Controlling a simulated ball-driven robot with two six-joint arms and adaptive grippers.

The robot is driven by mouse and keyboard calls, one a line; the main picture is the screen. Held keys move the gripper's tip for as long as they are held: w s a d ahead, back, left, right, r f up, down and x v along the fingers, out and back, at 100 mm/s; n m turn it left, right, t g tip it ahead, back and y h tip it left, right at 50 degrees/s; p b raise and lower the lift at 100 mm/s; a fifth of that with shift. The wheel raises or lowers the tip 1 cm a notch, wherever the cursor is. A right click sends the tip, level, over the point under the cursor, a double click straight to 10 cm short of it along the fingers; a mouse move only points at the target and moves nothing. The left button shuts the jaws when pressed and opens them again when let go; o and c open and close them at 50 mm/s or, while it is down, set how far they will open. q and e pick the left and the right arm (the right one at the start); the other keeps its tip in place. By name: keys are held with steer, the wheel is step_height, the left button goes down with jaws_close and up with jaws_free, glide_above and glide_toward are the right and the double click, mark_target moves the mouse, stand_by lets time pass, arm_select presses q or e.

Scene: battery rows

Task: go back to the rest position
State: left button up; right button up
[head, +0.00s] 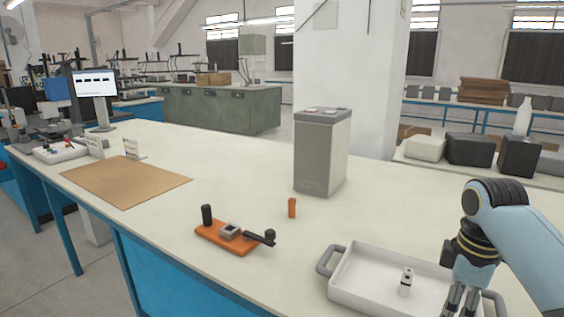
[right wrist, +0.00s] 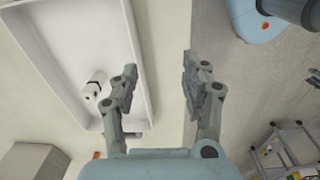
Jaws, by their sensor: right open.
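My right gripper (head: 462,300) is at the lower right of the head view, over the right part of the white tray (head: 362,284). In the right wrist view the right gripper (right wrist: 158,70) has its fingers spread apart with nothing between them. The tray's rim (right wrist: 142,75) passes beside the left finger there. My left gripper is not in view.
An orange fixture (head: 225,240) with black posts and a small orange cylinder (head: 292,208) stand on the bench. A tall grey box (head: 318,155) stands behind them. A brown mat (head: 125,182) lies at the left. The bench between the mat and the grey box is clear.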

steer(key=s+a+f+m+t, duration=0.2)
steer(key=s+m, duration=0.4)
steer(key=s, duration=0.7)
steer(key=s+a+r+m+t, duration=0.1)
steer(key=s+r+m, duration=0.45)
steer(key=s, duration=0.55)
step_height(320, 180, down, 32)
steer(key=s+d+g+b, duration=0.1)
steer(key=s+d+b, duration=0.1)
steer(key=b, duration=0.5)
arm_select(q)
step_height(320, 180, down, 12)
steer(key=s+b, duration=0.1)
steer(key=b, duration=0.4)
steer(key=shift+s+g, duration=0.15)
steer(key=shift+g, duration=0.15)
arm_select(e)
steer(key=s+d+f+g, duration=0.1)
steer(key=s+f, duration=1.7)
steer(key=f, duration=0.4)
steer(key=shift+s+h, duration=0.25)
steer(key=shift+h, duration=0.05)
